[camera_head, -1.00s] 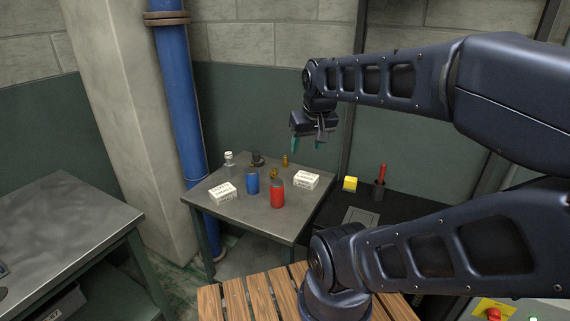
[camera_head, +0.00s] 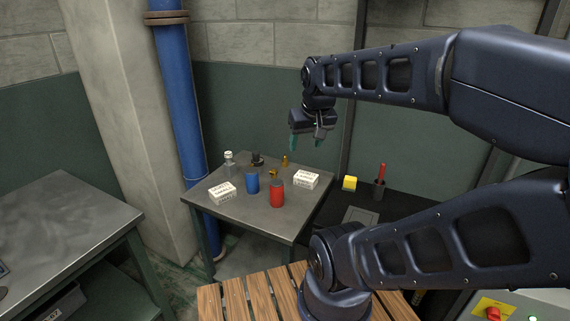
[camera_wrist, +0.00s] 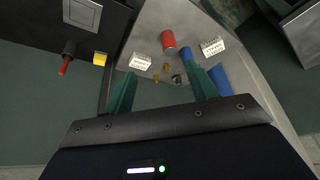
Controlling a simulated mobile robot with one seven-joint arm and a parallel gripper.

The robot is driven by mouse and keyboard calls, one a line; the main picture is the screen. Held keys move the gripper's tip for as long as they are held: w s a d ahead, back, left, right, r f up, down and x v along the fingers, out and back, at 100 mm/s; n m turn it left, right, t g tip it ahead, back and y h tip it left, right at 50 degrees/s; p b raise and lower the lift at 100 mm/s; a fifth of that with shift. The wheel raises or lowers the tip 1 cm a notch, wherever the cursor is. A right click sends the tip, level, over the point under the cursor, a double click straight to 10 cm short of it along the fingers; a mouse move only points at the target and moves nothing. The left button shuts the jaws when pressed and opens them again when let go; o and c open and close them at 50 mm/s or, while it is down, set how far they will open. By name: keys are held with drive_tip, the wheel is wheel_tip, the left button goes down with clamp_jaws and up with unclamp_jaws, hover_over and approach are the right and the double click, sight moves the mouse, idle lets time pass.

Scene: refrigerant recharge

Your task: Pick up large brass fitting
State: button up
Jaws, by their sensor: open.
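Two small brass fittings are on the grey metal table (camera_head: 236,208). One brass fitting (camera_head: 285,161) stands near the back edge; the other brass fitting (camera_head: 273,173) is a little nearer and to the left. I cannot tell for sure which is the large one. In the wrist view the two fittings (camera_wrist: 166,67) (camera_wrist: 156,78) show small, between the finger tips. My gripper (camera_head: 306,142) is open and empty, with green fingers pointing down, above the table's back right part. It also shows in the wrist view (camera_wrist: 161,72), clear of both fittings.
Near the fittings stand a blue can (camera_head: 252,183), a red can (camera_head: 277,194), white boxes (camera_head: 306,180) (camera_head: 222,191), a clear bottle (camera_head: 229,160) and a dark object (camera_head: 258,160). A yellow box (camera_head: 350,184) sits on the black surface to the right. A blue pipe (camera_head: 180,100) rises behind.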

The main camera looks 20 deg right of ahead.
drive_tip(key=w+d+r+m+g, duration=0.15)
drive_tip(key=w+m, duration=0.25)
drive_tip(key=w, duration=1)
drive_tip(key=m+g+h, duration=0.2)
drive_tip(key=m+g, duration=0.1)
drive_tip(key=m, duration=0.9)
hover_over(285, 161)
drive_tip(key=f, duration=2.2)
drive_tip(key=a+f, duration=0.1)
drive_tip(key=f, duration=1)
drive_tip(key=shift+w+f, duration=0.25)
drive_tip(key=shift+f, duration=0.05)
drive_tip(key=shift+w+d+f, duration=0.1)
drive_tip(key=shift+d+f, duration=0.15)
drive_tip(key=shift+f, duration=0.55)
drive_tip(key=shift+w+d+f, duration=0.15)
drive_tip(key=shift+d+f, duration=0.15)
drive_tip(key=shift+f, duration=0.55)
drive_tip(key=shift+w+d+f, duration=0.1)
drive_tip(key=shift+d+f, duration=0.15)
drive_tip(key=shift+f, duration=0.55)
drive_tip(key=c, duration=1.2)
